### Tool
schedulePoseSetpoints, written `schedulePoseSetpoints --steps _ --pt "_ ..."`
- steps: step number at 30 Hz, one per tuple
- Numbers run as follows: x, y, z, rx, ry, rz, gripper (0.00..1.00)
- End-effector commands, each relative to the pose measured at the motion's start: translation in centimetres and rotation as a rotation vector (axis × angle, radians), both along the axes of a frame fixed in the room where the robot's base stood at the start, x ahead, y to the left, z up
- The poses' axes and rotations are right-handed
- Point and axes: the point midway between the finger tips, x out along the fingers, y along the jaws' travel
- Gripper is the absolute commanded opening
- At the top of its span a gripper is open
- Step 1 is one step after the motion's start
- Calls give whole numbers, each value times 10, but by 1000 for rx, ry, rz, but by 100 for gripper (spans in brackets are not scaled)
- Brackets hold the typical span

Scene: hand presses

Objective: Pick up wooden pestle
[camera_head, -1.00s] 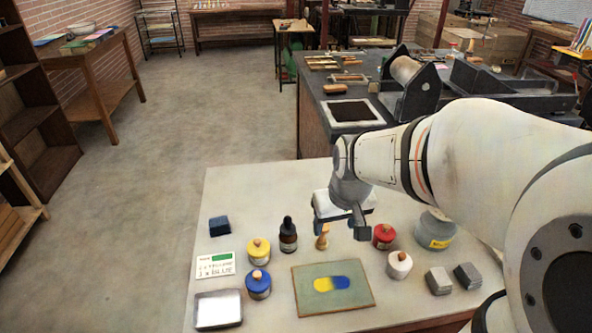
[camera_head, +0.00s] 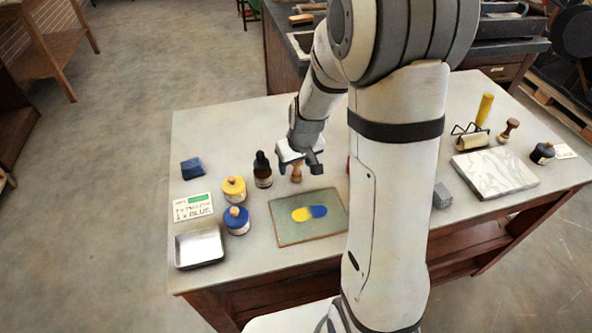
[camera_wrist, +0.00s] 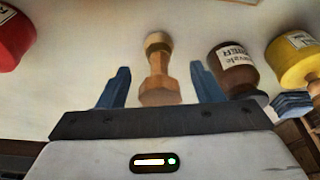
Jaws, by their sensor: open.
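The wooden pestle (camera_head: 296,174) stands upright on the pale table, just behind the green mat (camera_head: 285,236). In the head view its upper part is hidden by my gripper (camera_head: 298,166). In the wrist view the pestle (camera_wrist: 157,68) shows as a light wooden piece with a rounded knob and a wider faceted end. It appears between the two blue fingers of my open gripper (camera_wrist: 161,84), with a gap on each side. I cannot tell from these views how far the fingers reach down along it.
A dark dropper bottle (camera_head: 262,170) stands close left of the pestle. The yellow jar (camera_head: 233,188), blue jar (camera_head: 237,220), metal tray (camera_head: 200,247) and label card (camera_head: 193,207) are further left. A red jar (camera_wrist: 12,40) shows at the wrist view's left. My arm hides part of the table.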

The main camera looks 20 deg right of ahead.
Motion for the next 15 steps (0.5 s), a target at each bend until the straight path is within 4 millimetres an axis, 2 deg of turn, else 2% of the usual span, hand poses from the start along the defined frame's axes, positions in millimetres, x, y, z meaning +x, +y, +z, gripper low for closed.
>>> schedulePoseSetpoints --steps 9,15 --pt "2 1 -6 0 -1 1 60" --pt "2 1 -5 0 -1 2 43"
